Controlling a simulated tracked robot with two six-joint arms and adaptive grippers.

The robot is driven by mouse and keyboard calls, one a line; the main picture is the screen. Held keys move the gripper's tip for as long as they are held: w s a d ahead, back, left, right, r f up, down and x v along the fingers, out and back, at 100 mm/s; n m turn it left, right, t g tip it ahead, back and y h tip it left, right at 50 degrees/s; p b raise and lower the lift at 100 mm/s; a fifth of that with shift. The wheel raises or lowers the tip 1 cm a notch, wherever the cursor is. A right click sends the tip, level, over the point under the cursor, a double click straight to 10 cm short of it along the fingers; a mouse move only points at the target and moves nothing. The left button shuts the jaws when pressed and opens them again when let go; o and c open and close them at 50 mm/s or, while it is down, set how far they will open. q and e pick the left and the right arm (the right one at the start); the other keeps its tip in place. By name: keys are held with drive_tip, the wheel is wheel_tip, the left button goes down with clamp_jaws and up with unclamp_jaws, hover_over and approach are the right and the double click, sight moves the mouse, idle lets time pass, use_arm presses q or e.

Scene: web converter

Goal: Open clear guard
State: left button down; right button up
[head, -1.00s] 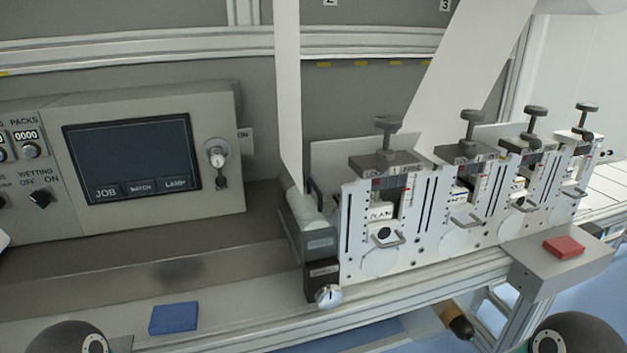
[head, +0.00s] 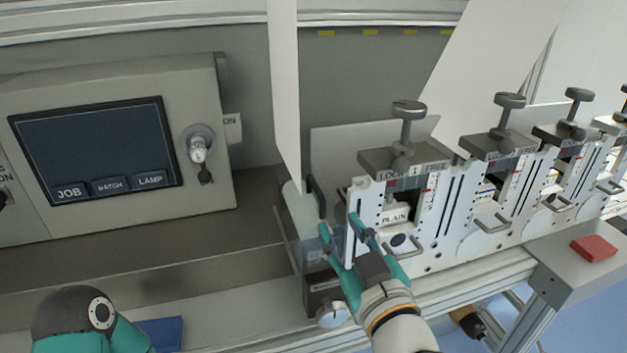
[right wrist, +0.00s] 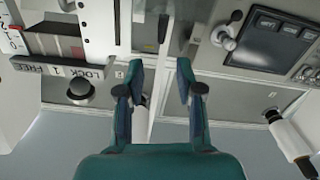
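The clear guard (head: 295,217) appears as a see-through cover over the white roller at the left end of the row of print stations. A black handle (head: 316,194) stands upright at its right side, and a dark upright piece like it shows beyond the fingers in the right wrist view (right wrist: 163,28). My right gripper (head: 342,226) is open, its teal fingers pointing up in front of the guard's lower right side and the first station. I see nothing between the fingers, and contact cannot be told. My left gripper is out of view; only part of my left arm shows.
The first station (head: 398,215), marked PLAIN, stands close right of the gripper, with more stations beyond. A silver knob (head: 332,314) sits below the guard. A control panel with a screen (head: 95,150) is at left. A paper web (head: 284,95) runs down behind the guard.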

sight(310, 177)
drive_tip(key=p+x, duration=0.3)
drive_tip(key=x, duration=1.1)
drive_tip(key=shift+a+f, duration=0.1)
clamp_jaws()
